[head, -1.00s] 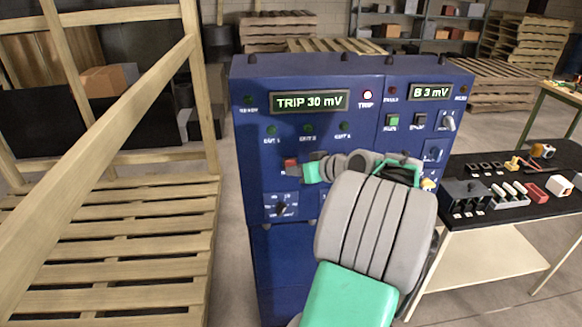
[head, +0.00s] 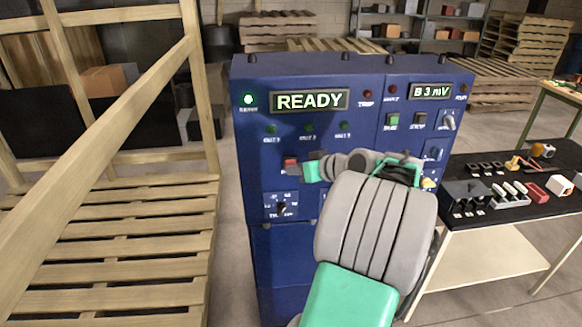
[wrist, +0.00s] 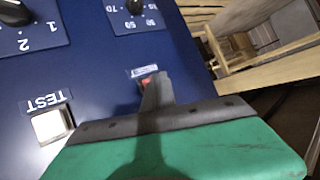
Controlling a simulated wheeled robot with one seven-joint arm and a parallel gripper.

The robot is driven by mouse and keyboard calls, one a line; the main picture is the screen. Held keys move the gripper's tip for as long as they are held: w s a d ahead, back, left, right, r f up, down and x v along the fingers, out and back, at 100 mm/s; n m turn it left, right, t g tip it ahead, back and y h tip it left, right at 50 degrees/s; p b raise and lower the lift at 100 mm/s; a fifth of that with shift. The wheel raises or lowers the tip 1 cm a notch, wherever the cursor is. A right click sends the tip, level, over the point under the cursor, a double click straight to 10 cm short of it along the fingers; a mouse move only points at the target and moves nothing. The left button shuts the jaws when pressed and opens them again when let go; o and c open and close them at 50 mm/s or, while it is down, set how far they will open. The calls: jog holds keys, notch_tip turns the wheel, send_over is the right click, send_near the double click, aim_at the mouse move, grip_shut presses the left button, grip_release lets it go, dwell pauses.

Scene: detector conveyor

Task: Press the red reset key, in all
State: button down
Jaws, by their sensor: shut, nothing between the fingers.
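The red reset key (head: 290,159) is on the front of the blue detector cabinet (head: 345,72), left of my arm. My gripper (head: 296,169) is shut and empty, its dark fingertips right at the key and covering its lower part. In the wrist view a red sliver of the key (wrist: 145,82) shows beside my shut fingertips (wrist: 156,82). I cannot tell whether they touch it. The cabinet's main display (head: 310,101) reads READY. The green lamp (head: 248,99) at its left is lit, and the TRIP lamp (head: 367,94) is dark.
A white TEST key (wrist: 50,126) and rotary knobs (wrist: 14,12) are near my gripper on the panel. A second display (head: 430,92) reads B 3 mV. A black-topped table (head: 470,164) with small parts stands right. Wooden pallets (head: 130,240) stand left.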

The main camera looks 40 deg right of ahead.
jog(key=shift+s+a, duration=0.35)
jog(key=shift+s, duration=0.2)
jog(key=shift+s+a+b, duration=0.45)
jog(key=shift+s+a, duration=0.25)
jog(key=shift+s, duration=0.35)
jog(key=shift+s+a+b, duration=0.45)
jog(key=shift+s+a, duration=0.25)
jog(key=shift+s, duration=0.3)
